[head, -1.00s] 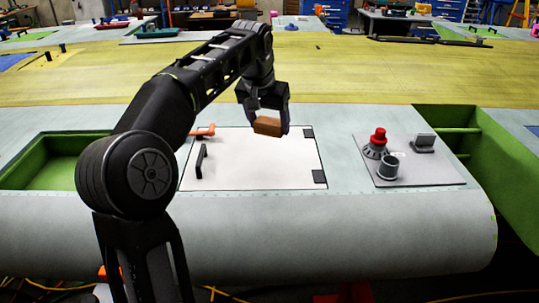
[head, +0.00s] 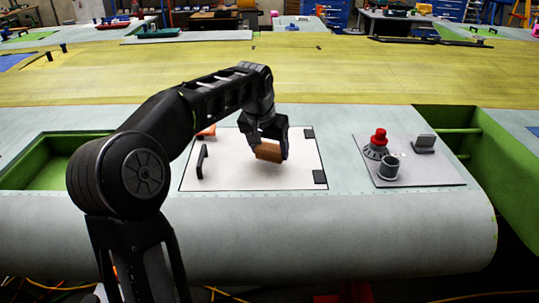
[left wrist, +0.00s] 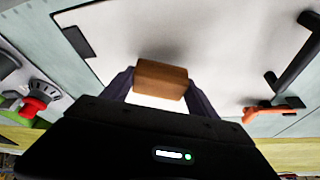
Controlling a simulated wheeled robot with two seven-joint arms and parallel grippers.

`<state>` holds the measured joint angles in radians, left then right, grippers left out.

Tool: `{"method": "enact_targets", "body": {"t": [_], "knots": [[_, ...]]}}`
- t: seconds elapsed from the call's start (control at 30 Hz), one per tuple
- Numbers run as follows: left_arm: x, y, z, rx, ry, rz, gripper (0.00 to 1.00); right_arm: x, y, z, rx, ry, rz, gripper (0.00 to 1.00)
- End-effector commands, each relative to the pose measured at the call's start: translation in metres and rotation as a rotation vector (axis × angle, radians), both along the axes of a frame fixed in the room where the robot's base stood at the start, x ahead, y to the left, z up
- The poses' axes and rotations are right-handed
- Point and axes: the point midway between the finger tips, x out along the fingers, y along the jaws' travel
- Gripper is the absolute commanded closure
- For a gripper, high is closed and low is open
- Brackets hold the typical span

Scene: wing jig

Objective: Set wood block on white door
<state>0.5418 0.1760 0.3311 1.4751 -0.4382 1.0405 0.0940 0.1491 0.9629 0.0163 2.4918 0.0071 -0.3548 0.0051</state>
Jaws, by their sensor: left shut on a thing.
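The wood block (head: 268,152) is a small brown block held in my left gripper (head: 270,146). The gripper is shut on it, and the block is tilted slightly in the head view. The white door (head: 235,175) is a flat panel in the wing surface with a black handle (head: 202,161) on its left and dark hinges on its right. The block is over the right half of the door; a shadow lies beneath it. In the left wrist view the wood block (left wrist: 161,80) sits between the fingers, with the white door (left wrist: 220,45) behind it. My right gripper is not in view.
An orange clamp-like piece (head: 207,131) lies at the door's upper left corner. A grey plate (head: 440,178) to the right carries a red-topped knob (head: 377,145), a dark cylinder (head: 388,167) and a switch (head: 424,143). A green recess (head: 45,165) opens at left.

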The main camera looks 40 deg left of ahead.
Motion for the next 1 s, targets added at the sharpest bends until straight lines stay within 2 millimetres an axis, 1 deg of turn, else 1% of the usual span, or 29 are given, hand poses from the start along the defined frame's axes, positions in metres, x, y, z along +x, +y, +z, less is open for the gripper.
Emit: {"method": "enact_targets", "body": {"t": [0.03, 0.1, 0.17, 0.43, 0.57, 0.6, 0.83, 1.0], "knots": [[0.000, 0.000, -0.008, -0.001, 0.003, 0.001, 0.73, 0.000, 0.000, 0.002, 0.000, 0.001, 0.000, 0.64], [0.000, 0.000, -0.016, -0.002, 0.002, 0.001, 0.73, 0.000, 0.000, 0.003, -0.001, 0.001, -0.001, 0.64], [0.000, 0.000, -0.021, -0.001, 0.001, 0.000, 0.73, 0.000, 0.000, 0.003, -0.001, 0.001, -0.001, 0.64], [0.000, 0.000, -0.023, -0.001, -0.001, 0.000, 0.73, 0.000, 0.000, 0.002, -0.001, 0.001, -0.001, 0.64], [0.000, 0.000, -0.027, 0.000, 0.000, 0.000, 0.73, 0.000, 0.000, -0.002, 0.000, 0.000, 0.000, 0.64], [0.000, 0.000, -0.026, 0.000, 0.000, 0.000, 0.29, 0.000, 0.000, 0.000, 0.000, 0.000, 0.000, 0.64], [0.000, 0.000, -0.025, 0.000, 0.000, 0.000, 0.11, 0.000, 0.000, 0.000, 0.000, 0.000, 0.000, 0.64], [0.000, 0.000, -0.025, 0.000, 0.000, 0.000, 0.11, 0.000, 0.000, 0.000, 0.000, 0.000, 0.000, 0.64]]}}
